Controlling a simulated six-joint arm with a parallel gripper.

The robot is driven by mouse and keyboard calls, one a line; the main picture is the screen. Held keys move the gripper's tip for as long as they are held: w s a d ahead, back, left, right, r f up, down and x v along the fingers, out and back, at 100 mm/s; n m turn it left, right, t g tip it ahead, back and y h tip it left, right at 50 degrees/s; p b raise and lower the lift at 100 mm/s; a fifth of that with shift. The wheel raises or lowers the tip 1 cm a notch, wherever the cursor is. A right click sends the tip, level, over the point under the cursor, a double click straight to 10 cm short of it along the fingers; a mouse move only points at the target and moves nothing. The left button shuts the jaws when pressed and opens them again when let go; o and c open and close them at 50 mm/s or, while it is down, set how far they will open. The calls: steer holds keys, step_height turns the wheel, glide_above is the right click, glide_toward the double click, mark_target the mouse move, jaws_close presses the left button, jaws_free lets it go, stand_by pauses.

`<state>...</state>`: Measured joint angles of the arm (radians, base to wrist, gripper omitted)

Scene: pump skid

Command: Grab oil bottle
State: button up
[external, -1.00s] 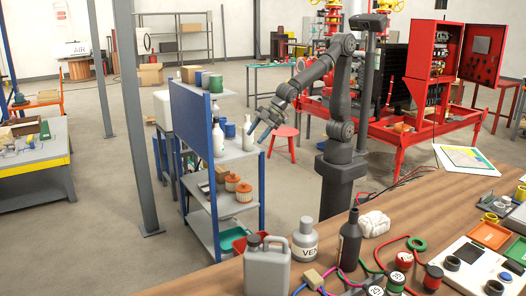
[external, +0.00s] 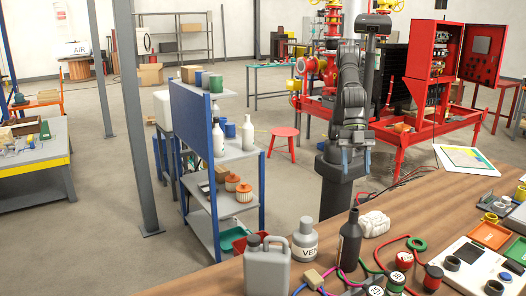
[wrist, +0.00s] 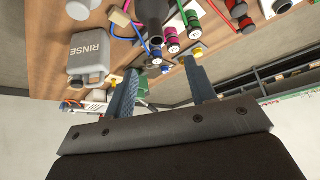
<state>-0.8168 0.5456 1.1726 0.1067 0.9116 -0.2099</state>
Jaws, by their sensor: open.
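No label in view reads oil. A dark bottle (external: 350,243) stands upright on the wooden table; I cannot make out its label. In the wrist view a dark bottle (wrist: 152,12) shows at the top edge, partly cut off. Two white bottles, one at the shelf's front (external: 218,139) and one at its right (external: 248,133), stand on the cart. My gripper (external: 356,166) is open and empty, pointing down behind the table's far edge, above and apart from the dark bottle. Its two fingers (wrist: 160,66) show apart in the wrist view.
A grey jug (external: 267,268) and a grey bottle marked VEN (external: 305,242) stand left of the dark bottle. A grey container marked RINSE (wrist: 88,60) shows in the wrist view. Hoses, a white crumpled cloth (external: 374,223) and fittings lie nearby.

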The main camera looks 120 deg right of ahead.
mark_target(354, 209)
steer(key=x, duration=1)
steer(key=shift+d, duration=0.1)
steer(key=shift+x, duration=3)
steer(key=shift+w+d, duration=0.15)
steer(key=shift+w, duration=0.05)
jaws_close()
steer(key=shift+r, duration=0.1)
